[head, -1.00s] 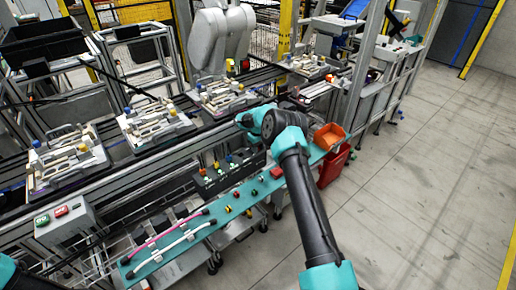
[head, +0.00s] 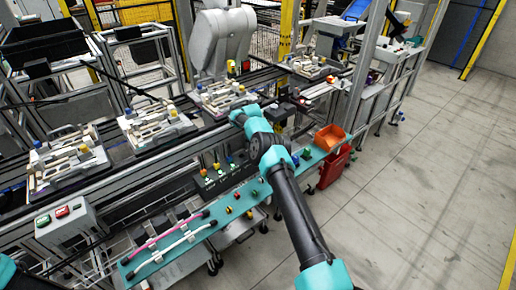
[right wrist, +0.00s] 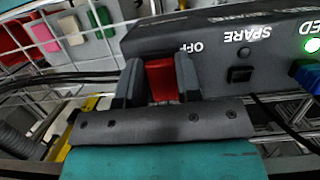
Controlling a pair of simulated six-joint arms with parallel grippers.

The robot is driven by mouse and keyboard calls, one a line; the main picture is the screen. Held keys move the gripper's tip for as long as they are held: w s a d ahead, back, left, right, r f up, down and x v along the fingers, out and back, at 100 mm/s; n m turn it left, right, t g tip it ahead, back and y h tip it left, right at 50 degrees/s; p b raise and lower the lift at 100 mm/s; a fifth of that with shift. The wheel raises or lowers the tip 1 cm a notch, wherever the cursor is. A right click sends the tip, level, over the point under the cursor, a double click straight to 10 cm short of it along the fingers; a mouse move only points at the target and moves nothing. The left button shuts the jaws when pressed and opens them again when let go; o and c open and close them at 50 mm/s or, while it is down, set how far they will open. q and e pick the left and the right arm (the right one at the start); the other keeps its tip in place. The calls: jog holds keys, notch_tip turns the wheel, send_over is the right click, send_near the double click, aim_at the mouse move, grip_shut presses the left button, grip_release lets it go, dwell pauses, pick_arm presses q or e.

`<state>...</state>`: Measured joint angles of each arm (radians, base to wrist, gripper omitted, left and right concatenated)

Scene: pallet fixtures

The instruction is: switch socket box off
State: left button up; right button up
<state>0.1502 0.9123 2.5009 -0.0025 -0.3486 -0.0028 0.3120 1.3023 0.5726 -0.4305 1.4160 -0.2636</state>
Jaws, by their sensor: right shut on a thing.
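The dark socket box (head: 209,187) stands behind the teal shelf in the head view, with yellow, green and blue parts on top and its right end behind my right arm. In the right wrist view the box (right wrist: 215,62) shows upside down, with OFF and SPARE labels, a black switch, a blue part and a lit green light. A red switch (right wrist: 160,80) sits by the OFF label. My right gripper (right wrist: 159,74) is shut on it, one finger on each side. The head view hides this gripper behind my arm. My left gripper is out of view.
The teal shelf (head: 190,236) holds a pink and a white cable and several small parts. An orange bin (head: 329,137) stands at its right end. A grey box (head: 66,222) with green and red buttons is at left. Loaded pallets line the conveyor behind.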

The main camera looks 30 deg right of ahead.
jog(key=o, duration=0.9)
jog(key=shift+r, duration=0.15)
